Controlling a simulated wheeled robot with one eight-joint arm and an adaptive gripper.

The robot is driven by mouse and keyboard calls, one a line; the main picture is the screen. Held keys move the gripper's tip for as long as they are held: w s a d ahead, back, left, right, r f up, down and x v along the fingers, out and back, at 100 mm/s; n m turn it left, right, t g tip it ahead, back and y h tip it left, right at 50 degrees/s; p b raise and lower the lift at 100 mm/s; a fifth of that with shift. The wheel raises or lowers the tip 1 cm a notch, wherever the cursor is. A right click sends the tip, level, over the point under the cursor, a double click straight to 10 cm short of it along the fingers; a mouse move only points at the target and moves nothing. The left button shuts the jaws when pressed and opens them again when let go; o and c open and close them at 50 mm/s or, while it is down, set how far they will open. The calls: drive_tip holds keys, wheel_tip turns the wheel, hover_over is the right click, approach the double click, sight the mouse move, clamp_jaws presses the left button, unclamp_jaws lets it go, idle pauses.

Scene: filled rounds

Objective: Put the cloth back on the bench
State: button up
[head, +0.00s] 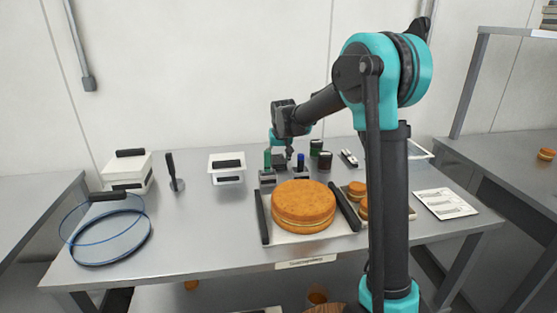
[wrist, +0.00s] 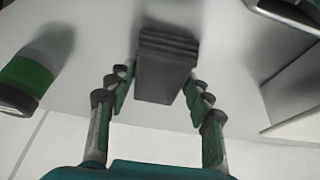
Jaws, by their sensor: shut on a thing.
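My gripper (wrist: 156,95) is shut on a dark grey, layered block that looks like the folded cloth (wrist: 166,70). The cloth sits between both fingers in the wrist view, with a shadow beside it on the grey surface. In the head view my gripper (head: 281,148) is over the back middle of the steel bench (head: 215,240), with the dark cloth (head: 279,161) just below it, partly hidden. I cannot tell whether the cloth touches the bench.
A large sponge cake (head: 303,203) stands on a tray in front. Green and blue-topped items, dark jars (head: 325,160) and a white tub (head: 227,168) crowd around my gripper. A green-banded jar (wrist: 28,78) is left in the wrist view.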

drive_tip(key=shift+f, duration=0.1)
drive_tip(key=o, duration=1.1)
drive_tip(key=v, duration=1.2)
